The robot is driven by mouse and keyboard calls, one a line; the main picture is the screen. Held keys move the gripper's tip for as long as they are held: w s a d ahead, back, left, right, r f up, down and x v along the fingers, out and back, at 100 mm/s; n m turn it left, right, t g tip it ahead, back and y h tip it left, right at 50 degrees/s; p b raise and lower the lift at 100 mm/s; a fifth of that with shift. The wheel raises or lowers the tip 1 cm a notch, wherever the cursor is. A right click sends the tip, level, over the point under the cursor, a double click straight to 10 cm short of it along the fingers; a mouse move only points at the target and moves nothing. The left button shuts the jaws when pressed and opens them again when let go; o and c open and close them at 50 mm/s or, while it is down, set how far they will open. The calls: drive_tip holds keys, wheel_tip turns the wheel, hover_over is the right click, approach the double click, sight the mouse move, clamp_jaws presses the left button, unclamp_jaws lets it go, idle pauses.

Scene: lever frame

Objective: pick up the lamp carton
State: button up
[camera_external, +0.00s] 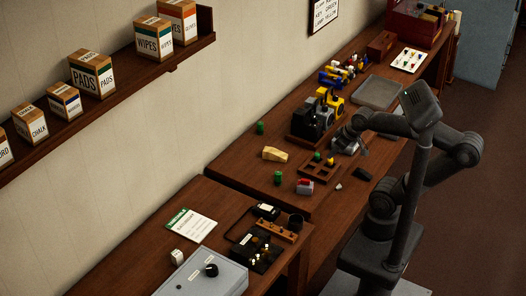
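Several white-and-brown cartons stand in a row on the wall shelf. They include a wipes carton (153,40), a pads carton (91,75), a small blue-banded carton (65,102) and a chalk carton (31,122). An orange-banded carton (178,20) stands at the right end, and another carton (4,149) is cut off at the left edge. I cannot read a lamp label on any of them. My gripper (350,143) is low over the workbench, right of the black-and-yellow device and far from the shelf. Its fingers are too small and dark to judge.
The shelf (110,98) is on the wall above the workbench (235,165). The bench holds a black-and-yellow device (315,115), a slotted wooden block (318,170), a yellow wedge (275,154) and green cylinders. A nearer table carries a grey box (205,278). Floor is clear at right.

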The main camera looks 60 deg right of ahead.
drive_tip(key=shift+o, duration=0.3)
drive_tip(key=o, duration=0.4)
drive_tip(key=w+a+r+n+g+y, duration=0.15)
drive_tip(key=w+a+n, duration=0.25)
drive_tip(key=w+a, duration=0.75)
drive_tip(key=w+a+r+n+y, duration=0.1)
drive_tip(key=w+a+r+n, duration=0.3)
drive_tip(key=w+a, duration=0.8)
drive_tip(key=n+g+y, duration=0.2)
drive_tip(key=n+g, duration=0.2)
drive_tip(key=n, duration=0.4)
hover_over(177, 252)
drive_tip(key=d, duration=0.2)
wheel_tip(177, 252, down, 20)
drive_tip(key=shift+t, duration=0.35)
drive_tip(key=x, duration=0.9)
drive_tip(key=shift+s+d+f, duration=0.1)
drive_tip(key=shift+s+f, duration=0.15)
drive_tip(key=shift+f, duration=0.2)
